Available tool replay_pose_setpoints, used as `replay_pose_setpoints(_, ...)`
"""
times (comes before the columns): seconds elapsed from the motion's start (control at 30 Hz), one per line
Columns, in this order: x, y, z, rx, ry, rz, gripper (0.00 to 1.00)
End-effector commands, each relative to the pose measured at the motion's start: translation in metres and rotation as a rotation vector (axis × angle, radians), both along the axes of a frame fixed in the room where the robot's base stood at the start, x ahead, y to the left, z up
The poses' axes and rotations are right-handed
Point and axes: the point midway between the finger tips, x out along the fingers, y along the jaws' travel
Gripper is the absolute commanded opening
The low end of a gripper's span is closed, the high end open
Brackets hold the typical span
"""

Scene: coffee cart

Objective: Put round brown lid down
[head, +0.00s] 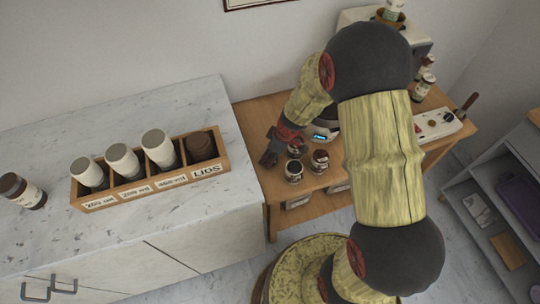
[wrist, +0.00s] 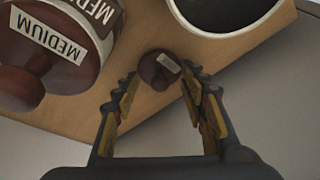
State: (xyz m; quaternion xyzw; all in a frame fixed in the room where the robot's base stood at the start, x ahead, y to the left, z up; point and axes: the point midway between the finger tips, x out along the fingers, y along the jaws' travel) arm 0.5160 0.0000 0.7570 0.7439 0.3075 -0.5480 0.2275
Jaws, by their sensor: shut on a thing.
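The round brown lid (wrist: 159,69), with a small pale tag on it, sits between the fingertips of my gripper (wrist: 163,88) in the wrist view. My gripper is shut on it, above the wooden table near its edge. In the head view my gripper (head: 270,152) is at the left end of the wooden table, left of two jars; I cannot make out the lid there. An open jar (wrist: 240,25) with a white rim and dark inside is at the top of the wrist view. A jar with a brown lid marked MEDIUM (wrist: 60,50) is at upper left.
The wooden table (head: 255,105) stands beside the marble counter (head: 60,140). On the counter is a wooden box (head: 150,183) with white cups and a brown stack marked LIDS. A brown jar (head: 22,190) stands at far left. My arm hides part of the table.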

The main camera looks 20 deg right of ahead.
Motion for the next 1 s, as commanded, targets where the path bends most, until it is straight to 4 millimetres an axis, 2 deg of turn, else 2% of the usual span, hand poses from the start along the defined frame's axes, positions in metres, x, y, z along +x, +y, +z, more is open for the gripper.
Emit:
replay_pose_setpoints(0.5,-0.001,0.0,-0.011,-0.001,0.003,0.002,0.22)
replay_pose_setpoints(0.53,-0.002,0.0,-0.011,-0.001,0.003,0.002,0.43)
replay_pose_setpoints(0.83,-0.003,0.0,-0.012,-0.001,0.006,0.001,0.6)
replay_pose_setpoints(1.0,-0.003,0.0,-0.011,0.0,0.006,0.0,0.61)
